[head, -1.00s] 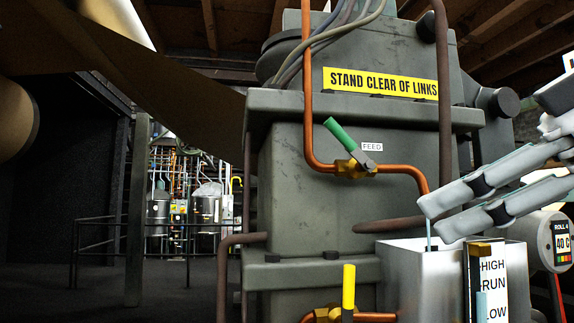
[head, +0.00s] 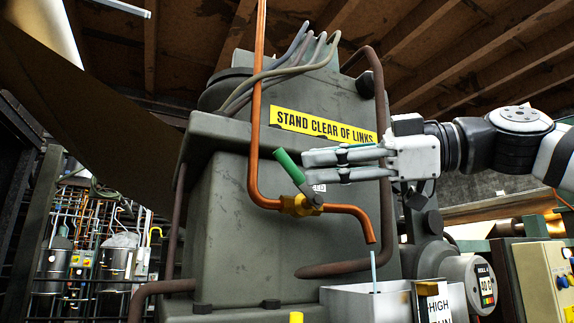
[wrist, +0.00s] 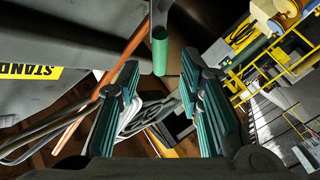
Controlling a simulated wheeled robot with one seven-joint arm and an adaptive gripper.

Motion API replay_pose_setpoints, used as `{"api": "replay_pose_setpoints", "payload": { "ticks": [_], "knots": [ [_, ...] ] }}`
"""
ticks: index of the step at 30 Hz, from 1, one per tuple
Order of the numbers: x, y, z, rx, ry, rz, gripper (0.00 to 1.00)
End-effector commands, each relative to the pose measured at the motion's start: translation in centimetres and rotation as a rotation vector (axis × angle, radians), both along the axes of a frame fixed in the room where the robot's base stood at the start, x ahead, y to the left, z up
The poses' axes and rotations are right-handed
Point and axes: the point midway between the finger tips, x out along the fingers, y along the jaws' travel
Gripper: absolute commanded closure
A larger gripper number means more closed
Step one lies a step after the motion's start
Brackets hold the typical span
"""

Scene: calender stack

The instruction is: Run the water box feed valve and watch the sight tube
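The feed valve has a green handle (head: 288,165) tilted up and left from its brass body (head: 301,205) on a copper pipe. My gripper (head: 306,166) is open, with its fingertips close to the right of the handle. In the wrist view the green handle (wrist: 160,50) lies between and just beyond the two fingertips; I cannot tell whether they touch. A thin pale blue stream (head: 373,270) runs from the pipe's end into the metal water box (head: 360,302). The sight tube beside the HIGH/RUN plate (head: 438,306) is cut off below, and its level cannot be read.
A yellow STAND CLEAR OF LINKS sign (head: 323,126) is on the grey machine behind. A brown pipe (head: 335,269) runs below the feed valve. A control panel (head: 545,275) stands at the right.

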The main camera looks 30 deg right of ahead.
Motion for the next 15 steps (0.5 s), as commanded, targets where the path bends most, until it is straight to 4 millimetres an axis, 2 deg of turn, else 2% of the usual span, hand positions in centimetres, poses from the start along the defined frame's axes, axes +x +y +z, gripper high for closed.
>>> {"api": "replay_pose_setpoints", "payload": {
  "ticks": [6, 15],
  "knots": [
    [2.6, 2.8, 0.0, -0.001, 0.001, 0.001, 0.66],
    [3.9, 4.1, 0.0, -0.001, 0.001, -0.001, 0.66]
  ]
}}
